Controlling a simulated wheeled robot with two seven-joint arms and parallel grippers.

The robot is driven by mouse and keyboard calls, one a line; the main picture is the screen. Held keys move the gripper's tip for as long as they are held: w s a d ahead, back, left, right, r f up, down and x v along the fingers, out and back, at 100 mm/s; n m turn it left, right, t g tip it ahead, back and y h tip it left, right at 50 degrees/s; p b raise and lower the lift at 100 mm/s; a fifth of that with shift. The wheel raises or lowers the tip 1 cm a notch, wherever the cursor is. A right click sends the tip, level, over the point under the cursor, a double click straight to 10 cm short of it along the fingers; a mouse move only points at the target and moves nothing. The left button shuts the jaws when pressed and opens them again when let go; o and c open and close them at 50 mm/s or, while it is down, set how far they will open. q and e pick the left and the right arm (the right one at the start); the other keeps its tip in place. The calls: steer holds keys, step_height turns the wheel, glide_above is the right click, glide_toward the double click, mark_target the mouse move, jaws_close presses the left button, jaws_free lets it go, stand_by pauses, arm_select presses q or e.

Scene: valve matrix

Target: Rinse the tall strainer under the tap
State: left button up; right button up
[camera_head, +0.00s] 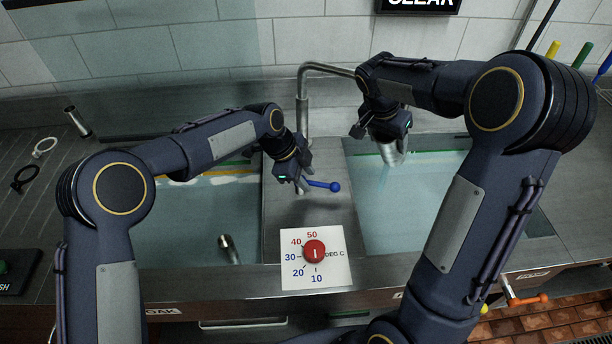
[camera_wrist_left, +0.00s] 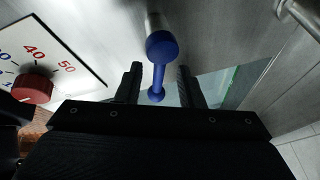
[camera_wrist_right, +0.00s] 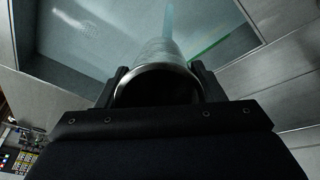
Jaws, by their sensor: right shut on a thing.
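The tall strainer (camera_head: 394,153) is a grey metal cylinder, held over the right basin. My right gripper (camera_head: 384,132) is shut on it near its rim; the right wrist view shows the strainer (camera_wrist_right: 165,50) between the fingers, with a dark round opening. Its lower end is hard to make out. The tap (camera_head: 303,105) is a bent metal spout standing between the basins; my right gripper hides its outlet. The blue tap lever (camera_head: 323,185) points right. My left gripper (camera_head: 302,182) is open at it, and the lever (camera_wrist_left: 159,75) lies between the fingers in the left wrist view.
The right basin (camera_head: 430,210) holds clear water; the left basin (camera_head: 190,225) has foam at its back. A temperature dial (camera_head: 314,251) is on the front divider. Another metal cylinder (camera_head: 228,248) is in the left basin, and one (camera_head: 77,122) lies on the left drainboard.

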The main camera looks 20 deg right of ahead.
arm_select(q)
steer(key=v, duration=1.1)
steer(key=shift+r, duration=0.3)
steer(key=shift+a, duration=0.1)
steer(key=shift+s, duration=0.2)
steer(key=c, duration=0.5)
steer(key=s+t, duration=0.1)
steer(key=s, duration=0.2)
steer(key=s+a+f+n+h, duration=0.1)
steer(key=s, duration=0.1)
steer(key=s+f+t, duration=0.1)
steer(key=s, duration=0.2)
steer(key=shift+s+a+t, duration=0.2)
steer(key=shift+s+t, duration=0.1)
steer(key=shift+s, duration=0.05)
jaws_close()
steer(key=shift+h, duration=0.3)
steer(key=x, duration=0.9)
steer(key=shift+s+d+f, duration=0.1)
steer(key=shift+s+f, duration=0.05)
steer(key=shift+f, duration=0.1)
steer(key=w+d, duration=0.1)
steer(key=w+d+f, duration=0.1)
steer(key=shift+w+n, duration=0.3)
steer(key=shift+w+d+f, duration=0.1)
steer(key=shift+w+d, duration=0.15)
steer(key=shift+w, duration=0.15)
